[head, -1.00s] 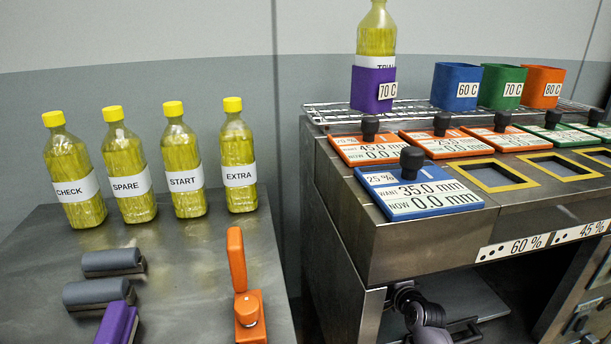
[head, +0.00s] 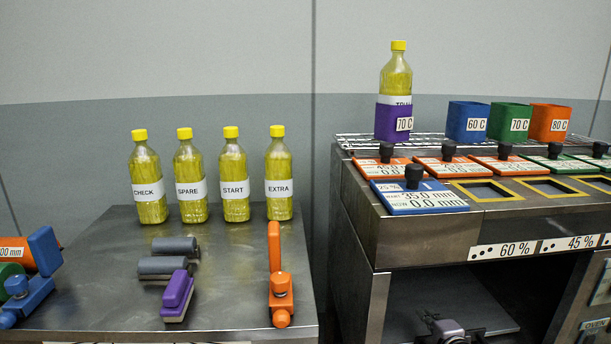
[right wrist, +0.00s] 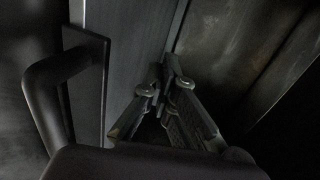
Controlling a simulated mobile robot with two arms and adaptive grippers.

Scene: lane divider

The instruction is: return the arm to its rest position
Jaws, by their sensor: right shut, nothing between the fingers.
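My right gripper shows in the right wrist view (right wrist: 165,85) with its dark fingers together and nothing between them. It is close to dark metal panels, and it appears apart from the black bar handle (right wrist: 50,100) at the left. In the head view only a small grey part of my right arm or gripper (head: 449,331) shows at the bottom edge, low in front of the open bay (head: 435,290) under the metal counter. The rest of it is cut off. My left gripper is not in view.
A metal table (head: 110,285) at left holds several yellow-capped bottles and coloured tools, including an orange clamp (head: 281,290). The counter at right (head: 410,240) carries numbered plates with black knobs, coloured sleeves and a bottle in a purple sleeve (head: 393,122). A gap separates table and counter.

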